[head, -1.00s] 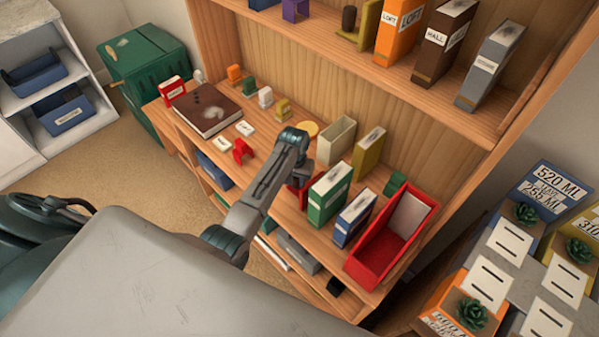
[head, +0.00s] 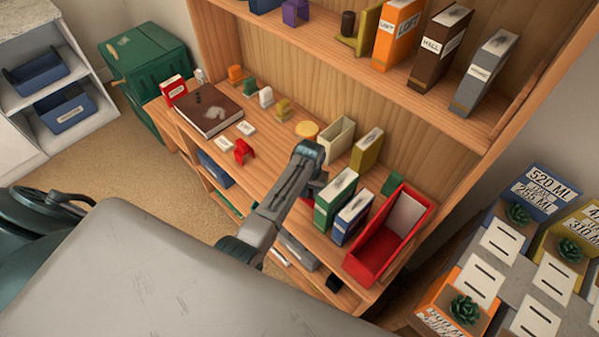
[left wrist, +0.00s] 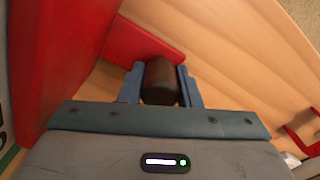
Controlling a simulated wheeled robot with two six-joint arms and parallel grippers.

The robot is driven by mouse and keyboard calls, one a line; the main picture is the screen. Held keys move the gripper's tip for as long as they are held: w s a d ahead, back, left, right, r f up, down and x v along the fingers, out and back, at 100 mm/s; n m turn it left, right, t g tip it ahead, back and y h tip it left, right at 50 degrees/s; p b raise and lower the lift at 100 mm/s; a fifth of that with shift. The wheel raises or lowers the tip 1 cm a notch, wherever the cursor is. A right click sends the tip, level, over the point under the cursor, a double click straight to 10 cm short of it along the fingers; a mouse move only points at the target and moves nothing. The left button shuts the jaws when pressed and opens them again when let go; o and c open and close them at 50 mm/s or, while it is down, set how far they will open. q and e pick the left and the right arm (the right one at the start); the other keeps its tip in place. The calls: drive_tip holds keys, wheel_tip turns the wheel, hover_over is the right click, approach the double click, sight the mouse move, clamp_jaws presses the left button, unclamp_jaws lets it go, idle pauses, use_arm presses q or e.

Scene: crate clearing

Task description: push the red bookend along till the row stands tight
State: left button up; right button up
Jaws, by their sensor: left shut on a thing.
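My left gripper (head: 308,160) is over the lower shelf, left of the row. In the left wrist view its fingers (left wrist: 161,82) are shut on a dark brown knob (left wrist: 160,88) at the red bookend (left wrist: 64,62), whose tall red plate stands at left and whose flat red part lies behind the knob. In the head view the arm mostly hides the bookend. The row has an upright green book (head: 335,194) and a blue book (head: 353,217), close together, with the red box (head: 372,265) to their right. I cannot tell whether they touch. My right gripper is not in view.
Behind the row stand a cream holder (head: 336,140) and an olive book (head: 367,150). A brown book (head: 208,108) and a small red piece (head: 243,151) lie further left. The upper shelf (head: 470,125) with binders overhangs the back.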

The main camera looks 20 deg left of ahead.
use_arm(q)
drive_tip(key=shift+s+d+p, duration=0.35)
drive_tip(key=shift+d, duration=0.55)
drive_tip(key=shift+s+d+p, duration=0.35)
drive_tip(key=shift+d, duration=0.55)
drive_tip(key=shift+s+d, duration=0.2)
drive_tip(key=shift+d, duration=0.4)
drive_tip(key=shift+s+d, duration=0.15)
drive_tip(key=shift+d, duration=0.4)
drive_tip(key=o, duration=1)
drive_tip(key=shift+o, duration=0.4)
